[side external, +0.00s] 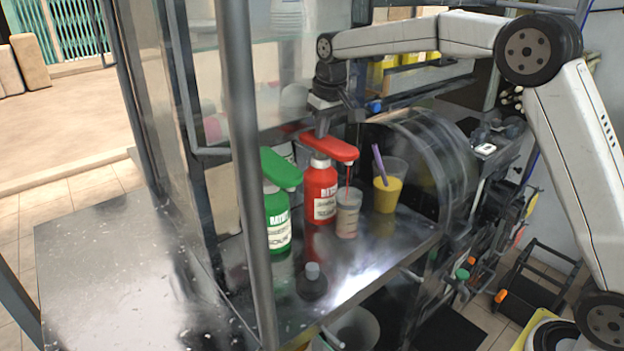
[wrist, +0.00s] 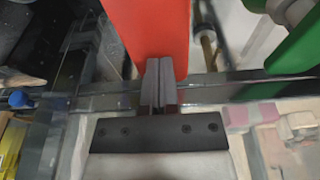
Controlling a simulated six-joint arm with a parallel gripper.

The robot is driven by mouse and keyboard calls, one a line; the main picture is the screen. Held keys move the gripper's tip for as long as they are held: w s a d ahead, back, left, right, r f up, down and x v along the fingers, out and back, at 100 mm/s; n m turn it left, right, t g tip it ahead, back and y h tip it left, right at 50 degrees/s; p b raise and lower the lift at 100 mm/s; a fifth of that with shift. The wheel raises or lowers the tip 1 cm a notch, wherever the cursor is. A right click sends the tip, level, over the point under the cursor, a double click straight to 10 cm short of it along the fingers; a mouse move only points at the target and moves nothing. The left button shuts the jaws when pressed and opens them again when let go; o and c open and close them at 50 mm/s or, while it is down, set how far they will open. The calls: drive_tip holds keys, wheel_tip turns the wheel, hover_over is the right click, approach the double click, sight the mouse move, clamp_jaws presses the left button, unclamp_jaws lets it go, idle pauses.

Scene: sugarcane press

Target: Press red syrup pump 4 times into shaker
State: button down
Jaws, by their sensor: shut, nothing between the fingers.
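The red syrup pump bottle (side external: 320,193) stands on the metal counter, with its wide red pump head (side external: 331,148) on top. My gripper (side external: 322,128) is shut and points down onto the pump head. In the wrist view, my closed fingertips (wrist: 161,75) meet the red pump head (wrist: 150,30). A clear shaker cup (side external: 347,215) stands just right of the red bottle, under the spout. A thin red stream runs from the spout down to the cup, which holds pinkish contents.
A green syrup pump bottle (side external: 278,220) stands close on the left. A cup of yellow juice (side external: 387,188) with a purple straw is on the right, before a clear curved cover. A dark capped container (side external: 312,283) is in front. A metal post (side external: 245,180) rises at the front left.

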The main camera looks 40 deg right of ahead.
drive_tip(key=shift+f, duration=1.2)
drive_tip(key=shift+r, duration=2.5)
drive_tip(key=shift+r, duration=0.1)
drive_tip(key=shift+r, duration=2.95)
